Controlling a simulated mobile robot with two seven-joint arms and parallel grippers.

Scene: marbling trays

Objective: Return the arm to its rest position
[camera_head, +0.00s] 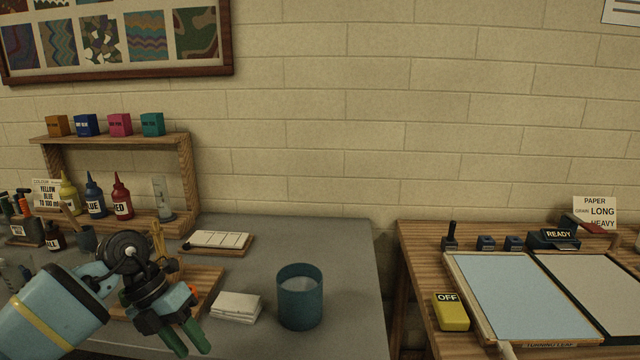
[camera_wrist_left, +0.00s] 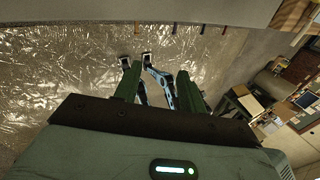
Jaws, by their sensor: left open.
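My left arm comes in from the lower left of the head view. Its gripper (camera_head: 192,349) hangs with green fingers pointing down and right, over the front left of the grey table (camera_head: 345,245). In the left wrist view the gripper's two fingers (camera_wrist_left: 158,72) stand apart with nothing held between them. The arm hides part of a wooden board (camera_head: 208,279) behind it. My right gripper is not in view.
A blue cup (camera_head: 300,298) and a white stack (camera_head: 237,307) stand right of the gripper. A wooden shelf (camera_head: 185,175) with bottles is behind the arm. A wooden table (camera_head: 418,263) at right holds a pale blue tray (camera_head: 450,262) and a yellow OFF block (camera_head: 452,314).

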